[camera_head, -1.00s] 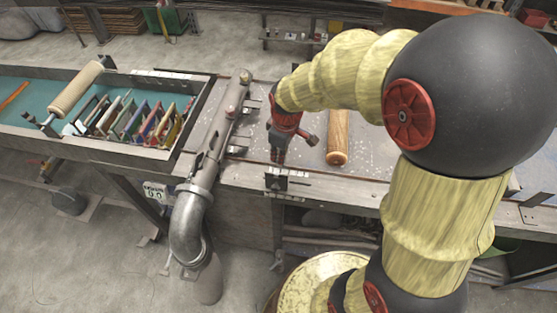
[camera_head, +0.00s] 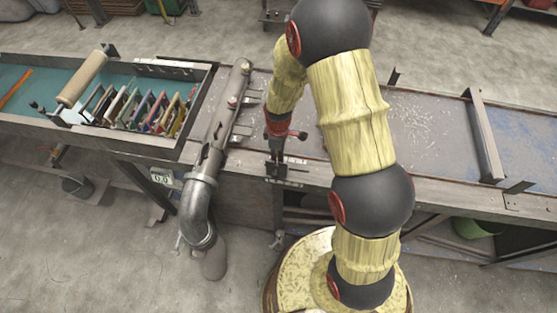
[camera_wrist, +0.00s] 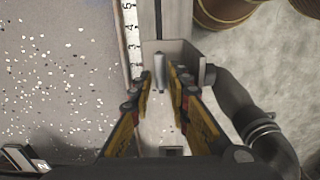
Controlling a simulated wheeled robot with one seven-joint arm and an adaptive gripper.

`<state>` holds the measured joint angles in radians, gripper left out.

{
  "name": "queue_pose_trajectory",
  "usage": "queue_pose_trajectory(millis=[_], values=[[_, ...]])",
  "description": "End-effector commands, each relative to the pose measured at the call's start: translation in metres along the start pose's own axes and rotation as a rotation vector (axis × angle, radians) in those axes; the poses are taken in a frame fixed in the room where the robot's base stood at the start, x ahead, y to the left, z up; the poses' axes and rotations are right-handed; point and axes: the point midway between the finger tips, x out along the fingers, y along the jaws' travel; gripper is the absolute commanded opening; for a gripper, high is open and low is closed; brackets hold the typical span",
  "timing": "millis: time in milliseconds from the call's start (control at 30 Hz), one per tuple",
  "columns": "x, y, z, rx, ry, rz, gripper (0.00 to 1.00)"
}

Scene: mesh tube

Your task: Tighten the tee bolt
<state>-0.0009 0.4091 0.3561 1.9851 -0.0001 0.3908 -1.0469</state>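In the wrist view a small grey upright pin, apparently the tee bolt (camera_wrist: 160,70), stands in a grey metal channel bracket (camera_wrist: 183,47). My gripper (camera_wrist: 161,84) points at it with its two yellow and black fingers apart, one on each side of the pin's line. Gaps show between pin and fingers, so I see no contact. In the head view my gripper (camera_head: 275,158) is low over a small dark fixture (camera_head: 279,171) at the bench's front edge. The bolt itself is too small to make out there.
A grey pipe with an elbow (camera_head: 197,212) runs close to the left of my gripper. A tray (camera_head: 205,92) with several coloured frames and a wooden roller (camera_head: 82,78) is further left. A numbered ruler (camera_wrist: 130,40) lies beside the bracket. The bench right of my arm (camera_head: 430,120) is mostly clear.

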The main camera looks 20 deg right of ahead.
Motion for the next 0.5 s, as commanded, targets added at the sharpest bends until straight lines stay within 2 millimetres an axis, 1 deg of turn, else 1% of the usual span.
queue_pose_trajectory(millis=[33,100,200,300,500], values=[[0.008,-0.001,0.001,0.0,-0.002,-0.003,0.18],[0.017,-0.001,0.001,0.0,-0.002,-0.003,0.18],[0.026,-0.001,0.0,0.0,-0.001,-0.001,0.18],[0.031,-0.001,0.001,0.001,-0.001,-0.001,0.18],[0.032,-0.001,0.0,0.001,0.0,0.0,0.18]])
